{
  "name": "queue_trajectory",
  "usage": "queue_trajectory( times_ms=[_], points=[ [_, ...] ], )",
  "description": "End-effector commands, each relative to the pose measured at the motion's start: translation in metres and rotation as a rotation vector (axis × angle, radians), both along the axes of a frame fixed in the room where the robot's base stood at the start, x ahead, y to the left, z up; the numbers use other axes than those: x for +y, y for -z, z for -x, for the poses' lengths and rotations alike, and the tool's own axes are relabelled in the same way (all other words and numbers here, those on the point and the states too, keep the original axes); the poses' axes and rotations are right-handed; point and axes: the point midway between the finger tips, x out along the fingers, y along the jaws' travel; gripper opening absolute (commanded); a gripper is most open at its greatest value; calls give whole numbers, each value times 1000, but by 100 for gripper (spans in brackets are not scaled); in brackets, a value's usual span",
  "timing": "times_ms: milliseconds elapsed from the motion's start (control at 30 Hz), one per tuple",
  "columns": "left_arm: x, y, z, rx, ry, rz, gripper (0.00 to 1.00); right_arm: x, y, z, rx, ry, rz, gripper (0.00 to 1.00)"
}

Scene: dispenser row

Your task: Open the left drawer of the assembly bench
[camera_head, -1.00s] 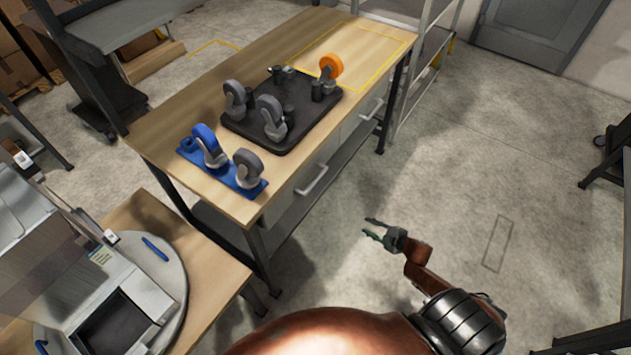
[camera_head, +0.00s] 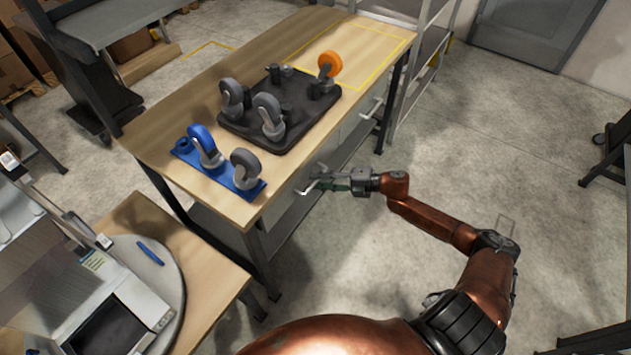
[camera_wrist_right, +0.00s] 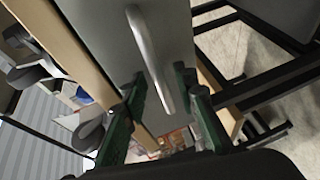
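The assembly bench (camera_head: 200,95) has a wooden top and two grey drawers under its right-hand edge. The left drawer's pale bar handle (camera_head: 306,189) shows at the near end; its front is largely hidden by my gripper and the bench edge. My right gripper (camera_head: 316,182) is at this handle. In the right wrist view, the drawer front (camera_wrist_right: 90,22) is grey and the metal handle (camera_wrist_right: 148,55) runs down between the two spread green-black fingers (camera_wrist_right: 160,92). I see a gap on either side of the handle, so the fingers look open around it. My left gripper is out of view.
A black tray (camera_head: 305,130) with casters and a blue fixture (camera_head: 215,175) with two wheels stand on the bench top. The right drawer's handle (camera_head: 372,108) is farther back. A smaller table (camera_head: 205,262) is at lower left.

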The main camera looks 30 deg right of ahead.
Motion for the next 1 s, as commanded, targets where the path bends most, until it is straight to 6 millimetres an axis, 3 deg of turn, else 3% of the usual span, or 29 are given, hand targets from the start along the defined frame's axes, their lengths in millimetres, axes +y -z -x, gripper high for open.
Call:
queue_trajectory(
  times_ms=[400,800,1000],
  points=[
    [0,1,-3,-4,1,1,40,8,2,-8,1,1,-1,27],
    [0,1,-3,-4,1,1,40,8,2,-7,1,1,0,0],
    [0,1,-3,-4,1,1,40,8,2,-7,2,1,-1,0]
  ],
)
